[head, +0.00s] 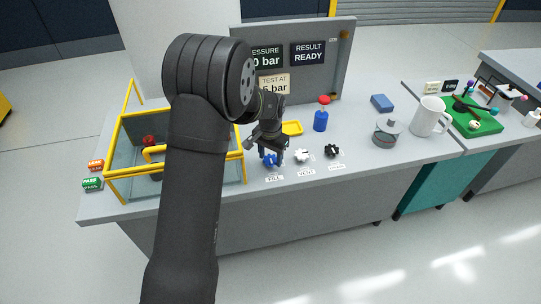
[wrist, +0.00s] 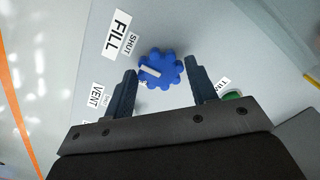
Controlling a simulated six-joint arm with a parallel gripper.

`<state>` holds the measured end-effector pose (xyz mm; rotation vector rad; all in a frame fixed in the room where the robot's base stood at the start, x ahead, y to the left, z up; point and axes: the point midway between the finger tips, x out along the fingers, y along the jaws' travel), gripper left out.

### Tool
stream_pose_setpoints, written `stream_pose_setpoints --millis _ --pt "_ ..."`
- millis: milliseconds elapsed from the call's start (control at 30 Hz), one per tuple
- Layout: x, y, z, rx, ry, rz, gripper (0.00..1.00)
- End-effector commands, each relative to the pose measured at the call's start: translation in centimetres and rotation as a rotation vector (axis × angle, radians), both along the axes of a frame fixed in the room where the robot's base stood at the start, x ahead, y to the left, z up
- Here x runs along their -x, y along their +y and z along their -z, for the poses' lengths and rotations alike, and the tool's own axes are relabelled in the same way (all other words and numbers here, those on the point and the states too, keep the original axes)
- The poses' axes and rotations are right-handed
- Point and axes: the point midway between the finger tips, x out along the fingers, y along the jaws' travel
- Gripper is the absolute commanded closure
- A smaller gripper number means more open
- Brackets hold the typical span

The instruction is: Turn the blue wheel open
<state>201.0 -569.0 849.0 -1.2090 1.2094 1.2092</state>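The blue wheel (wrist: 161,70) is a scalloped knob with a white pointer bar, on the light bench top beside the labels FILL (wrist: 117,34) and SHUT (wrist: 131,44). In the wrist view the bar's outer end points left, roughly toward the SHUT side. In the head view the blue wheel (head: 271,160) sits at the front of the bench, just below my gripper (head: 270,150). My gripper's fingers also show in the wrist view (wrist: 160,88), apart, one on each side of the wheel's near edge. I cannot tell whether they touch it.
The white wheel (head: 302,156) and black wheel (head: 332,151) stand to the right. A yellow-framed tank (head: 112,150) stands left.

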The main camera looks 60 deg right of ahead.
Motion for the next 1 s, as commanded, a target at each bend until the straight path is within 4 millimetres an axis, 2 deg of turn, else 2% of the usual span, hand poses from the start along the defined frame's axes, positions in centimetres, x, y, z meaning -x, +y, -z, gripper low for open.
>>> stream_pose_setpoints --millis 33,133,167,567,1000 --pt "0.0 -0.01 -0.02 0.0 0.0 0.0 0.58" --pt "0.0 -0.01 -0.03 0.0 0.0 0.0 0.78" --pt "0.0 -0.01 -0.03 0.0 0.0 0.0 0.79" --pt "0.01 -0.02 -0.06 0.0 0.0 -0.078 0.79" --pt "0.0 -0.03 -0.08 0.0 0.0 -0.441 0.79"
